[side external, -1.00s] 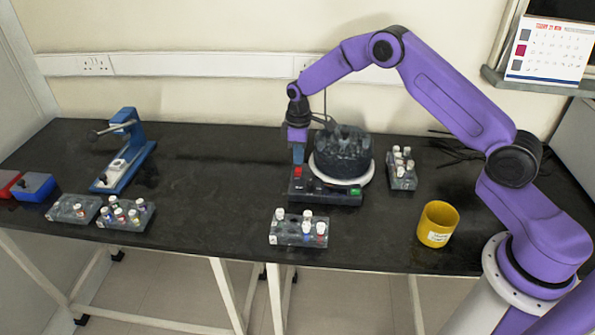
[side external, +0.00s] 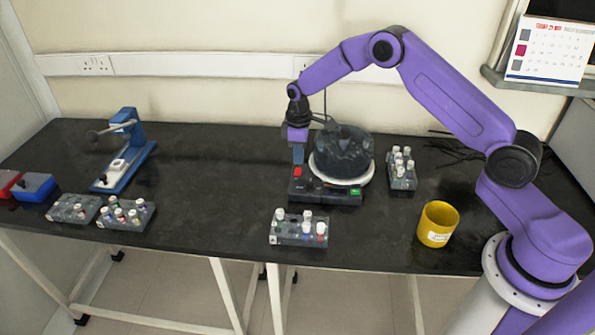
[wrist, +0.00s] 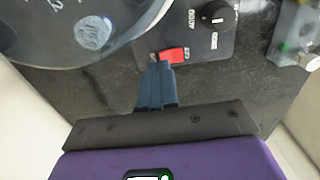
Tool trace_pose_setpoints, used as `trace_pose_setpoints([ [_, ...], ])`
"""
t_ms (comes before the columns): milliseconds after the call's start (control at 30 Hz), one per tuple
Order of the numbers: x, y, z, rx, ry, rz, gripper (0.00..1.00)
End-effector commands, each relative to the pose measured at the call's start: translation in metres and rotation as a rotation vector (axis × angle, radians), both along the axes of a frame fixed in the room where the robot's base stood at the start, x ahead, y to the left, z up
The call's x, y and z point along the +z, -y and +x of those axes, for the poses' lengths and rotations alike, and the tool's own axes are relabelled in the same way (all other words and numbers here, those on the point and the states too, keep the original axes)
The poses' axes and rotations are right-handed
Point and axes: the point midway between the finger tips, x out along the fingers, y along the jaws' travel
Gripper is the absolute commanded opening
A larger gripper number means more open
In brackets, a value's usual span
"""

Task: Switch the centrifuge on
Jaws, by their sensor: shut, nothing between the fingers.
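The centrifuge (side external: 343,152) has a dark drum on a white ring and a dark control base (side external: 325,196) in front. Its red rocker switch (side external: 297,172) is at the left end of the base, and a small green part (side external: 355,192) is at the right end. My gripper (side external: 298,161) points down at the red switch, with its blue fingers together and empty. In the wrist view, the fingertips (wrist: 160,66) are right beside the red switch (wrist: 173,55); I cannot tell whether they touch it. A black knob (wrist: 216,15) is beside the switch.
A tube rack (side external: 300,231) stands in front of the centrifuge and another (side external: 402,169) at its right. A yellow cup (side external: 438,224) is at the front right. A blue device (side external: 125,155) and more racks (side external: 126,214) are at the left. The bench between is clear.

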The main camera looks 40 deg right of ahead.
Motion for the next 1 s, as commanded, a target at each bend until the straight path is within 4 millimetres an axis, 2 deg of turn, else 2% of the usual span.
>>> trace_pose_setpoints([
  [1000,-0.012,0.000,0.000,0.000,0.000,0.000,0.00],
])
